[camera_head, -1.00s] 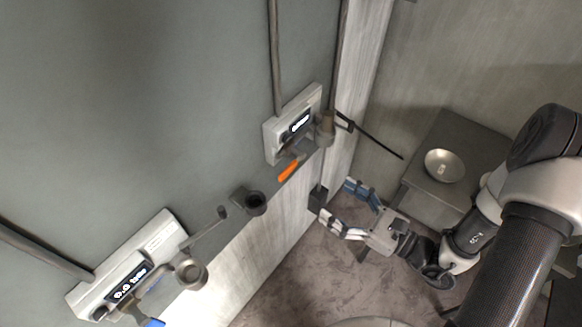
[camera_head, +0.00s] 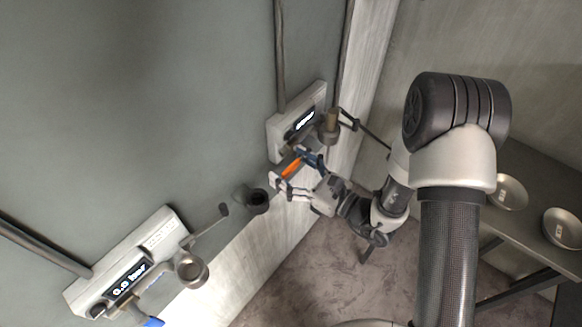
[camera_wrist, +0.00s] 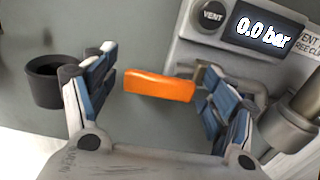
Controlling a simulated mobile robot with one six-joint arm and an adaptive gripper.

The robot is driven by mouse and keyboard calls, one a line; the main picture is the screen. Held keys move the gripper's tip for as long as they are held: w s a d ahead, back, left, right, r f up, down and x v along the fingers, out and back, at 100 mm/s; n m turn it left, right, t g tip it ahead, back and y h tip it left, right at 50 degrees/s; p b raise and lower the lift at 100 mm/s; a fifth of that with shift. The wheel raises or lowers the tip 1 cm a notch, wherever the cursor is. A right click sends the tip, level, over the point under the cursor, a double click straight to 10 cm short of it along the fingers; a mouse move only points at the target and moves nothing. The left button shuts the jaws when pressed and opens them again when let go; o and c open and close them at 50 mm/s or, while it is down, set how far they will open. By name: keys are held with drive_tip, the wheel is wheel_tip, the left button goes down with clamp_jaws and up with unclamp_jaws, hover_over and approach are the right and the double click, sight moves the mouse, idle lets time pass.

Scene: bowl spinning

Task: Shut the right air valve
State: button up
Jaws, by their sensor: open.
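The right air valve's orange handle (camera_head: 291,168) sticks out below the right grey control box (camera_head: 276,138) on the wall. In the wrist view the orange handle (camera_wrist: 158,86) lies nearly level between the two blue-padded fingers. My gripper (camera_head: 297,173) is open, with one finger on each side of the handle. A small gap shows at the left finger; the right finger covers the handle's root, and I cannot tell if it touches. The box's display (camera_wrist: 263,30) reads 0.0 bar, beside a round VENT button (camera_wrist: 210,15).
The left control box (camera_head: 160,235) has a blue handle (camera_head: 152,322) and a display reading 0.0 bar. A dark round cup-like holder (camera_head: 257,201) juts from the wall left of my gripper. Metal bowls (camera_head: 509,192) sit on a dark table at right.

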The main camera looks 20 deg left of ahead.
drive_tip(key=c, duration=1.5)
drive_tip(key=shift+c, duration=0.2)
